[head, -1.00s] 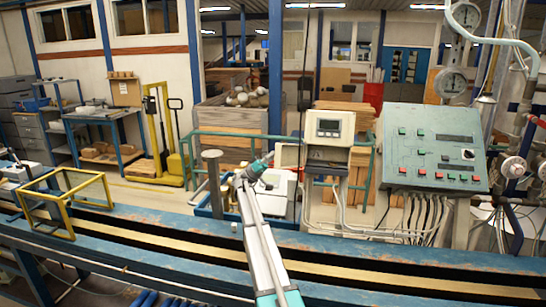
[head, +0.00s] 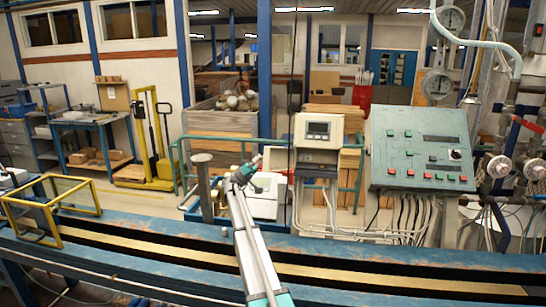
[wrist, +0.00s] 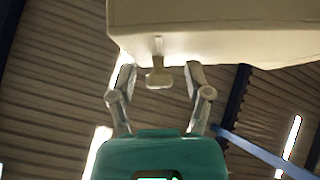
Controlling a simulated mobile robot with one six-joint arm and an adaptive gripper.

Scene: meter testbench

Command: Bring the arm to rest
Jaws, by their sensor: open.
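My arm reaches forward from the bottom middle of the head view over the blue bench (head: 180,240). Its far end, with my gripper (head: 254,163), is small there and its fingers are hard to make out. In the wrist view my gripper (wrist: 160,72) shows two grey fingers spread apart with nothing held. A cream box (wrist: 215,28) fills the top of that view, and a small pale tab (wrist: 158,77) hangs below it, between the fingers in the picture. Whether the fingers touch the tab or box cannot be told.
A cream meter box (head: 318,130) and a grey-green control panel (head: 420,148) stand behind the bench, with cables below. A grey post (head: 204,190) stands left of my arm. A yellow frame (head: 48,208) sits on the bench at left. Valves and pipes (head: 498,166) are at right.

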